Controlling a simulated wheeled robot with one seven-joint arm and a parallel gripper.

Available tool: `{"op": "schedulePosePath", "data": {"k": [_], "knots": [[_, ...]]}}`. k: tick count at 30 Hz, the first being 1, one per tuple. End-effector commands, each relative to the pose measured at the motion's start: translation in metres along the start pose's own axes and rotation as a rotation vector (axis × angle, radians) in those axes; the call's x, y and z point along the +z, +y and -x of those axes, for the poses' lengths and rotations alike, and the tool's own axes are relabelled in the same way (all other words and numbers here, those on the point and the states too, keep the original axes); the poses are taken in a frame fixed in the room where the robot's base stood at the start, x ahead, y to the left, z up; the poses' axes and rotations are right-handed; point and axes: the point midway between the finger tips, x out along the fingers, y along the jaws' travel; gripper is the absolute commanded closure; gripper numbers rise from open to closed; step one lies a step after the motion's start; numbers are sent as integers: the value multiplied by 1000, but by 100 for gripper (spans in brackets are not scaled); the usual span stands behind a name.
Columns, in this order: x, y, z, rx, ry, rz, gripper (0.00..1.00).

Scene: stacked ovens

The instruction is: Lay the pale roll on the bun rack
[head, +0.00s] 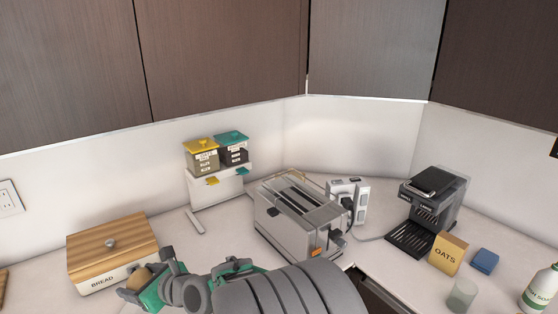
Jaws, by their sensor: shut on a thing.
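My gripper (147,280) is low at the left in the head view, in front of the bread box. It is shut on a tan, rounded roll (138,279), which shows only partly between the green-and-grey fingers. The silver toaster (283,226) stands on the counter in the middle, to the right of and beyond my gripper. Thin wire rails, which look like the bun rack (318,184), show along the toaster's top. Their exact shape is too small to tell. No roll is seen on them.
A wooden-lidded bread box (112,248) stands close behind my gripper. A two-jar dispenser (215,165) stands left of the toaster. A coffee machine (432,205), an oats box (447,254), a blue block (485,261), a glass (462,295) and a bottle (541,289) are at right.

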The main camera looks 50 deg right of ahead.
Motion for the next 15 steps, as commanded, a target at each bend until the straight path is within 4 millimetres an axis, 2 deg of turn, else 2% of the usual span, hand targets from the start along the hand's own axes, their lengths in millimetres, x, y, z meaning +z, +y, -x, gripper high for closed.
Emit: {"op": "schedulePosePath", "data": {"k": [5, 8, 11, 15], "knots": [[28, -77, 19, -133, 1, -48, 72], [42, -131, 39, -228, 3, -86, 72], [54, -190, 68, -334, 5, -130, 72], [66, -270, 122, -490, 6, -196, 72]]}}
